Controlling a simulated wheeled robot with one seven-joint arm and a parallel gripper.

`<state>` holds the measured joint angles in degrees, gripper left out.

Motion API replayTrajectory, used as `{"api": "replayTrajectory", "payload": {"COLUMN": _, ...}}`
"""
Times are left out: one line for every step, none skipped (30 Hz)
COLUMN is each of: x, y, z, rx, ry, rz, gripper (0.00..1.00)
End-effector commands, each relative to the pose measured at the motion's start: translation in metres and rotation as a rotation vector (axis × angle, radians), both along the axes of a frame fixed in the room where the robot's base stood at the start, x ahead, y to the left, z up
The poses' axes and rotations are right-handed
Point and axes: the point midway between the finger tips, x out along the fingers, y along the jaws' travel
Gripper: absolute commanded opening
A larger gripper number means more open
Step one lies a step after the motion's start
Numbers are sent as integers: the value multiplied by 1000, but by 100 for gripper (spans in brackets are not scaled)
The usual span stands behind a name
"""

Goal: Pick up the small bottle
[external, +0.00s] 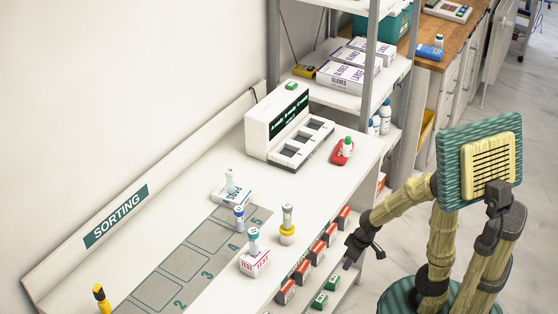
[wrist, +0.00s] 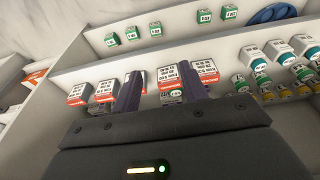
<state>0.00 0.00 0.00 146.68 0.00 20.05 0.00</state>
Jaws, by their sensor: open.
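Several small bottles are in view, and I cannot tell which one is meant. On the white table, a white bottle with a green cap (external: 347,147) stands on a red item. My gripper (external: 363,256) is off the table's right side, apart from these bottles. In the wrist view my gripper (wrist: 162,88) is open, its dark fingers facing red-and-white boxes (wrist: 203,71), with nothing visibly held.
A white device (external: 280,125) stands at the table's back. Shelving with glove boxes (external: 345,72) is behind it. The wrist view shows green-and-white boxes (wrist: 202,16) and several small capped vials (wrist: 283,90) at right. Numbered table squares (external: 185,263) are mostly clear.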

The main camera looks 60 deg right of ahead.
Motion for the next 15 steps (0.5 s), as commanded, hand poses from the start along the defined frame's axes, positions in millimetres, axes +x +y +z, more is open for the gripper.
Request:
{"api": "replayTrajectory", "payload": {"x": 0, "y": 0, "z": 25, "rx": 0, "ry": 0, "rz": 0, "gripper": 43}}
{"api": "replayTrajectory", "payload": {"x": 0, "y": 0, "z": 32, "rx": 0, "ry": 0, "rz": 0, "gripper": 43}}
{"api": "replayTrajectory", "payload": {"x": 0, "y": 0, "z": 41, "rx": 0, "ry": 0, "rz": 0, "gripper": 43}}
{"api": "replayTrajectory", "payload": {"x": 0, "y": 0, "z": 48, "rx": 0, "ry": 0, "rz": 0, "gripper": 43}}
{"api": "replayTrajectory", "payload": {"x": 0, "y": 0, "z": 55, "rx": 0, "ry": 0, "rz": 0, "gripper": 43}}
{"api": "replayTrajectory", "payload": {"x": 0, "y": 0, "z": 64, "rx": 0, "ry": 0, "rz": 0, "gripper": 43}}
{"api": "replayTrajectory", "payload": {"x": 0, "y": 0, "z": 71, "rx": 0, "ry": 0, "rz": 0, "gripper": 43}}
{"api": "replayTrajectory", "payload": {"x": 0, "y": 0, "z": 78, "rx": 0, "ry": 0, "rz": 0, "gripper": 43}}
{"api": "replayTrajectory", "payload": {"x": 0, "y": 0, "z": 87, "rx": 0, "ry": 0, "rz": 0, "gripper": 43}}
{"api": "replayTrajectory", "payload": {"x": 0, "y": 0, "z": 94, "rx": 0, "ry": 0, "rz": 0, "gripper": 43}}
{"api": "replayTrajectory", "payload": {"x": 0, "y": 0, "z": 101, "rx": 0, "ry": 0, "rz": 0, "gripper": 43}}
{"api": "replayTrajectory", "payload": {"x": 0, "y": 0, "z": 110, "rx": 0, "ry": 0, "rz": 0, "gripper": 43}}
{"api": "replayTrajectory", "payload": {"x": 0, "y": 0, "z": 117, "rx": 0, "ry": -1, "rz": 1, "gripper": 43}}
{"api": "replayTrajectory", "payload": {"x": 0, "y": 0, "z": 123, "rx": -1, "ry": -1, "rz": 1, "gripper": 43}}
{"api": "replayTrajectory", "payload": {"x": 1, "y": 0, "z": 133, "rx": -1, "ry": -1, "rz": 1, "gripper": 43}}
